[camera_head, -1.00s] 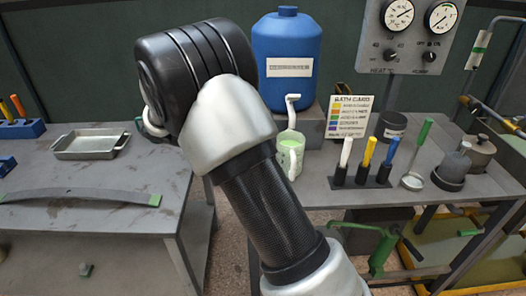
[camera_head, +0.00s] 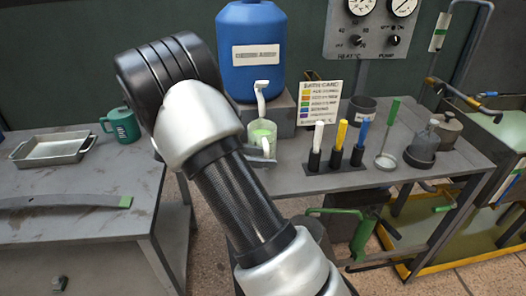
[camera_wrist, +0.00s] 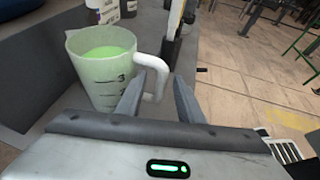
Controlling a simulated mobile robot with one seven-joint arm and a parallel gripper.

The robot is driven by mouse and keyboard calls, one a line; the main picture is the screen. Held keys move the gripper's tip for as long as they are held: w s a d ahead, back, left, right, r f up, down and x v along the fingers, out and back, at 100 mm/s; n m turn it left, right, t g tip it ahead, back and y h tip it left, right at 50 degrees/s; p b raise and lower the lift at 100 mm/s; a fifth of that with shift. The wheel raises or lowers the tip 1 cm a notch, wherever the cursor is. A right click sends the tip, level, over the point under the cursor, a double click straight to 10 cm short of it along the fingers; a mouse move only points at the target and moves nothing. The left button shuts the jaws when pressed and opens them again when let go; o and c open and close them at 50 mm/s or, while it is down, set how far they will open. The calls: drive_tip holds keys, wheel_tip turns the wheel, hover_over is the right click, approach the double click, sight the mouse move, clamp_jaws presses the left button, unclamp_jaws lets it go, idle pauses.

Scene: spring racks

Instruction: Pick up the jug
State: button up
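The jug (camera_head: 262,140) is a clear measuring jug with pale green liquid in it. It stands upright on the right-hand bench under the white tap of a blue barrel. In the wrist view the jug (camera_wrist: 103,72) fills the upper left, with marks on its wall and its white handle at right. My gripper (camera_wrist: 158,82) is open, its two fingers pointing at the handle. The handle shows between the fingertips in the picture; contact cannot be told. In the head view my arm hides the gripper.
The blue barrel (camera_head: 251,50) stands behind the jug. A rack of coloured-handled tools (camera_head: 337,165) and a sign card (camera_head: 318,98) stand right of it. A teal mug (camera_head: 121,124) and metal tray (camera_head: 50,148) sit on the left bench. A gap separates the benches.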

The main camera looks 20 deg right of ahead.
drive_tip(key=b+x, duration=0.1)
drive_tip(key=x, duration=0.4)
drive_tip(key=shift+s+d+r, duration=0.1)
drive_tip(key=shift+d+r, duration=0.05)
drive_tip(key=shift+d, duration=0.05)
drive_tip(key=shift+c, duration=0.4)
clamp_jaws()
idle(0.8)
